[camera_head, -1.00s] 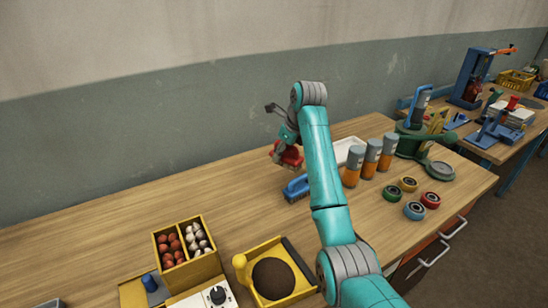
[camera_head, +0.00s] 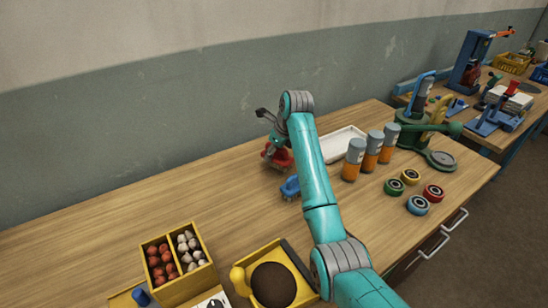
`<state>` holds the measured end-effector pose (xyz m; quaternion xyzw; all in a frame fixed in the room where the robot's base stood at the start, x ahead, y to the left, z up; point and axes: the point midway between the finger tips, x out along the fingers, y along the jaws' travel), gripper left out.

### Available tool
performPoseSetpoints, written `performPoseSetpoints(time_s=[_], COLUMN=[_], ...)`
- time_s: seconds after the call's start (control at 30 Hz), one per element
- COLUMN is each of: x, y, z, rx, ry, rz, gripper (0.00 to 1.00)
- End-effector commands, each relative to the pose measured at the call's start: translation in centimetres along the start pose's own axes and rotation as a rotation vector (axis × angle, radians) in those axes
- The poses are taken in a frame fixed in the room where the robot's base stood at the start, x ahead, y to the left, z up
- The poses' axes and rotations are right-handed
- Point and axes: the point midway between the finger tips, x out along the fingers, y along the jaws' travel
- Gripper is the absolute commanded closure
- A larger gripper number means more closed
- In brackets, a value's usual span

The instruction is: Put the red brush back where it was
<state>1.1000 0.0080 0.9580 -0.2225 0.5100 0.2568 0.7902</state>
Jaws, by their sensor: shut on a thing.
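The red brush (camera_head: 279,157) is at the back of the wooden bench, behind and left of a blue brush (camera_head: 290,188). My gripper (camera_head: 276,147) is at the red brush from above and shut on it. My arm hides part of the area to the right of both brushes. I cannot tell whether the red brush touches the bench or hangs just above it. The blue brush lies on the bench, partly hidden by my arm.
A white tray (camera_head: 342,144) lies right of my arm. A yellow box of red and white balls (camera_head: 178,263) and a yellow tray (camera_head: 297,257) are in front. The bench's back left is clear.

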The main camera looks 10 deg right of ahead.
Motion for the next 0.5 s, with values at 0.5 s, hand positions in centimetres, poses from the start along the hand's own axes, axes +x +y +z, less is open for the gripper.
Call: performPoseSetpoints(time_s=[0.5], x=[2.3], y=[0.2], z=[-1.0], rx=[0.000], ry=[0.001], rz=[0.001], gripper=[0.94])
